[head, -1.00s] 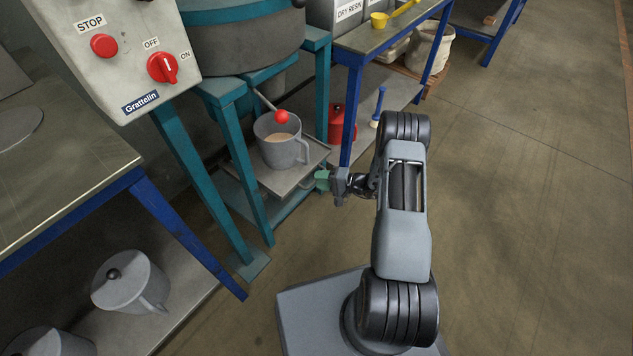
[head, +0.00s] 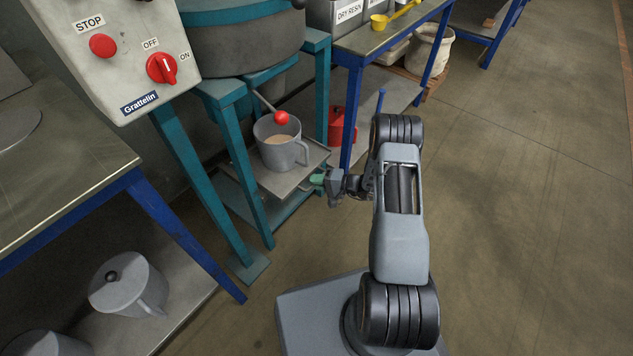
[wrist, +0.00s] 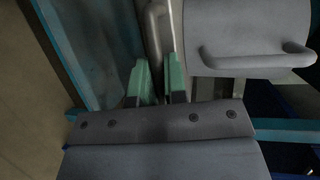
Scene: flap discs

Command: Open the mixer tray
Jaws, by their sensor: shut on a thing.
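The mixer tray (head: 262,178) is a flat grey plate low inside the teal mixer frame, under the drum. A grey jug (head: 281,152) with pale contents stands upright on it; it also shows in the wrist view (wrist: 240,35). My gripper (head: 317,180) is at the tray's front edge, where its handle is. In the wrist view my green fingertips (wrist: 159,80) are on either side of the grey tubular handle (wrist: 155,30), shut on it. The exact contact is dark and partly hidden. How far out the tray sits is hard to tell.
A red-knobbed lever (head: 281,118) hangs just above the jug. Teal legs (head: 245,180) flank the tray. A red can (head: 340,126) stands behind on the lower shelf of a blue-legged table. The floor (head: 520,220) to the right is clear.

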